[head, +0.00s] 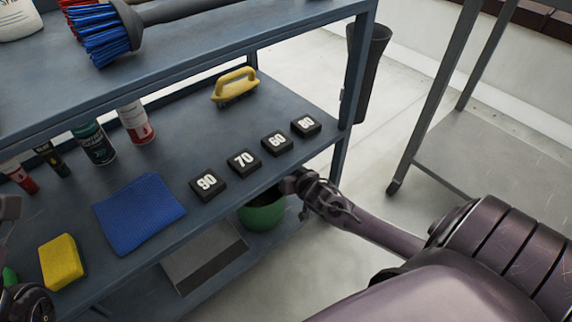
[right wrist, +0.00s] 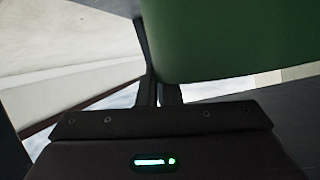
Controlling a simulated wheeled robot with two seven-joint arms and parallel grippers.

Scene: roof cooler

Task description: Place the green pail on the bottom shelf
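The green pail (head: 263,214) is under the right end of the middle shelf, at the level of the bottom shelf (head: 208,257). The upper part of the pail is partly hidden by the middle shelf. My right gripper (head: 299,184) is at the pail's right rim and looks shut on its wall. In the right wrist view the pail's green wall (right wrist: 235,40) fills the upper right, against the narrow-set fingers (right wrist: 152,75). I cannot tell whether the pail's base touches the bottom shelf. Only part of my left arm shows at the left edge; its fingertips are not clear.
Black number blocks (head: 244,161), a blue cloth (head: 139,208), a yellow sponge (head: 61,261), bottles and a yellow-handled brush (head: 235,86) are on the middle shelf. A grey box (head: 204,254) is on the bottom shelf, left of the pail.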

